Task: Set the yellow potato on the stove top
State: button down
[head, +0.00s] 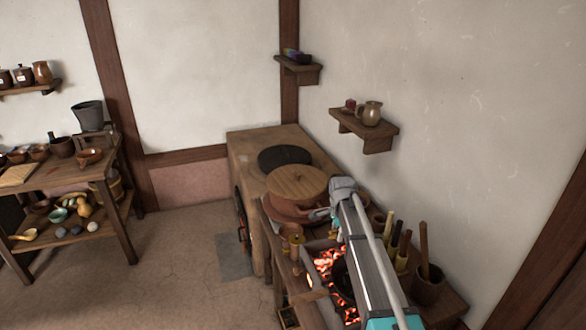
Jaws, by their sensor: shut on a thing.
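The stove (240,150) is a tan block in the back corner, with a black round plate (285,157) on its top. Nothing is seen on that plate. My gripper (318,213) is at the end of my arm, in front of the stove and to the right of a broad round wooden lid (297,180). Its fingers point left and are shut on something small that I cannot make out. I cannot pick out the yellow potato anywhere for certain; the fingertips are small and partly merge with the brown things behind them.
Glowing embers (328,262) lie below my arm. Wooden-handled tools (400,245) stand in pots along the right wall. A wall shelf (372,128) with a jug (370,113) is above. A table (85,178) with bowls stands at left. The floor (180,255) between is clear.

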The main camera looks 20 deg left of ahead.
notch_tip(320, 180, up, 8)
jog(key=p, duration=0.7)
jog(key=shift+s+f, duration=0.1)
jog(key=shift+s, duration=0.05)
